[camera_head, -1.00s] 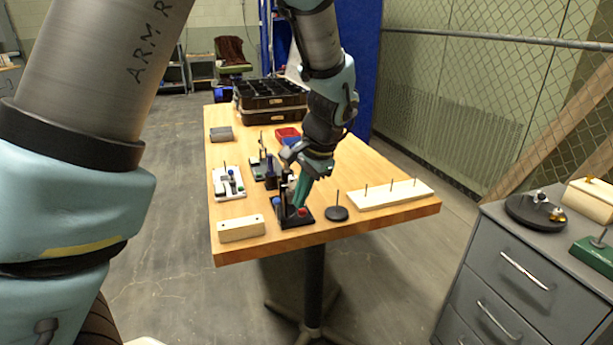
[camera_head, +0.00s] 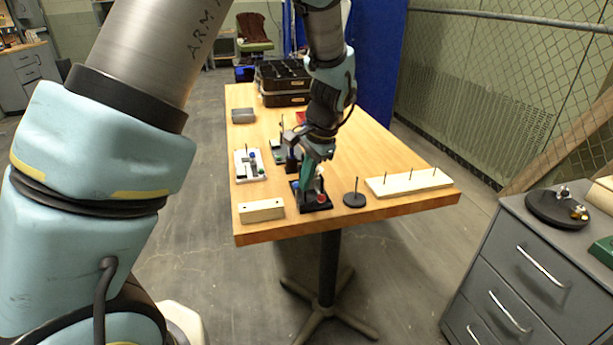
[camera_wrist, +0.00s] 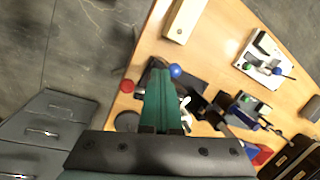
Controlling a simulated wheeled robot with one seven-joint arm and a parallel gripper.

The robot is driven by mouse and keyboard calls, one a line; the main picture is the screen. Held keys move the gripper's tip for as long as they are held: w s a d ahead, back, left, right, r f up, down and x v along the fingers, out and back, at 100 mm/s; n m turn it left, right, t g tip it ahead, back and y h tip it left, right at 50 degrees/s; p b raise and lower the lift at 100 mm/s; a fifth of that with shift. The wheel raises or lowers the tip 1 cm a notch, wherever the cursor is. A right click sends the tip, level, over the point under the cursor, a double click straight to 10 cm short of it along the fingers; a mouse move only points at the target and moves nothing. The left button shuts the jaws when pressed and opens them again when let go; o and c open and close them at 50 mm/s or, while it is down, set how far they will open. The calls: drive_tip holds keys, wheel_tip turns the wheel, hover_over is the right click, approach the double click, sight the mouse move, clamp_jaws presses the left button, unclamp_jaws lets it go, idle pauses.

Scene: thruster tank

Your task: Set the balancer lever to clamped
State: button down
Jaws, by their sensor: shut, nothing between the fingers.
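A black fixture (camera_head: 316,207) stands near the front edge of the wooden table, with a red knob (camera_head: 321,197) and a blue ball (camera_wrist: 176,71). It is the fixture at my gripper; no label shows that it is the balancer. My gripper (camera_head: 306,192) has green fingers, pointing down at this fixture. In the wrist view the fingers (camera_wrist: 159,75) are together and empty, their tips close beside the blue ball. I cannot tell whether they touch it. The fingers hide part of the fixture, and I cannot make out the lever's setting.
A pale wooden block (camera_head: 262,210) lies left of the fixture, a black disc with a pin (camera_head: 354,199) right of it, and a pegged board (camera_head: 408,183) beyond. A white-plate device (camera_head: 241,165) and black trays (camera_head: 284,98) stand farther back. A grey drawer cabinet (camera_head: 520,275) is at right.

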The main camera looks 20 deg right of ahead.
drive_tip(key=w+g+p, duration=0.1)
drive_tip(key=p, duration=0.1)
drive_tip(key=shift+w+d+r+g+p, duration=0.1)
drive_tip(key=shift+w+r+g+p, duration=0.25)
drive_tip(key=shift+g, duration=0.05)
drive_tip(key=shift+w+d+f, duration=0.1)
drive_tip(key=shift+w+f, duration=0.15)
drive_tip(key=shift+w, duration=0.35)
drive_tip(key=shift+s, duration=0.1)
